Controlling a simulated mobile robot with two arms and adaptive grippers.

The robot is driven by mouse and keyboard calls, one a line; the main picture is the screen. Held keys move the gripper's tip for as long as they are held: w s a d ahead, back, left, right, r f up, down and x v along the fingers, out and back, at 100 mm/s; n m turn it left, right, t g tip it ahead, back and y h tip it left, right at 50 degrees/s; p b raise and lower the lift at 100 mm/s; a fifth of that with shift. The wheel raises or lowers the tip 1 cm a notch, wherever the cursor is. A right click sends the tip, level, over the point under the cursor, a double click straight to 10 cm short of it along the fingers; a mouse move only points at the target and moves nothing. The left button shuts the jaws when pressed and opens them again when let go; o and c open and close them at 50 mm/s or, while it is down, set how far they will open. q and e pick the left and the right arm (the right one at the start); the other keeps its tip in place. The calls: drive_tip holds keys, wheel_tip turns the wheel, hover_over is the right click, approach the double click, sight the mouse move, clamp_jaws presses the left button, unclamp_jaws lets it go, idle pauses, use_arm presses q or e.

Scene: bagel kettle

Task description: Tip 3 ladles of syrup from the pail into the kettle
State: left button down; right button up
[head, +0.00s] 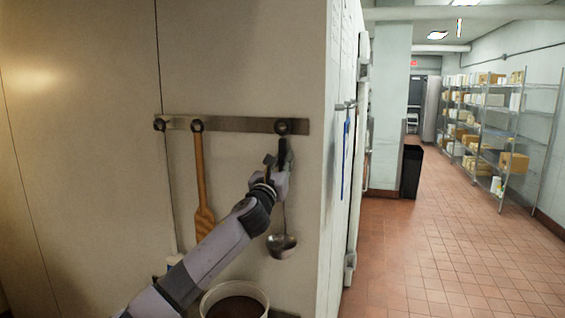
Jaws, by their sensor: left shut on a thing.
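A metal ladle (282,246) hangs upright, bowl down, at the right end of a wall rail. My left gripper (276,160) is at the upper part of the ladle's handle, just below the rail's right hook, and is shut on it. My arm comes in from the lower left and hides part of the handle. A white pail (264,297) with dark contents stands below the ladle, cut off by the bottom edge. The kettle is not in view. My right gripper is not in view.
The metal rail (232,125) is fixed to a beige wall. A wooden paddle (201,180) hangs from its middle hook. The wall ends right of the ladle. Beyond are a black bin (411,172), wire shelves with boxes (489,120) and open tiled floor (445,255).

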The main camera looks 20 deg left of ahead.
use_arm(q)
drive_tip(key=shift+s+r, duration=0.1)
drive_tip(key=shift+r, duration=0.1)
drive_tip(key=shift+s+p, duration=0.35)
drive_tip(key=shift+p, duration=0.1)
drive_tip(key=shift+s+a+r+p, duration=0.1)
drive_tip(key=shift+s+p, duration=1.2)
drive_tip(key=shift+s, duration=1.2)
drive_tip(key=s+p, duration=0.1)
drive_tip(key=s, duration=0.3)
drive_tip(key=shift+s+a, duration=0.1)
drive_tip(key=shift+s, duration=0.2)
drive_tip(key=c, duration=2.1)
unclamp_jaws()
clamp_jaws()
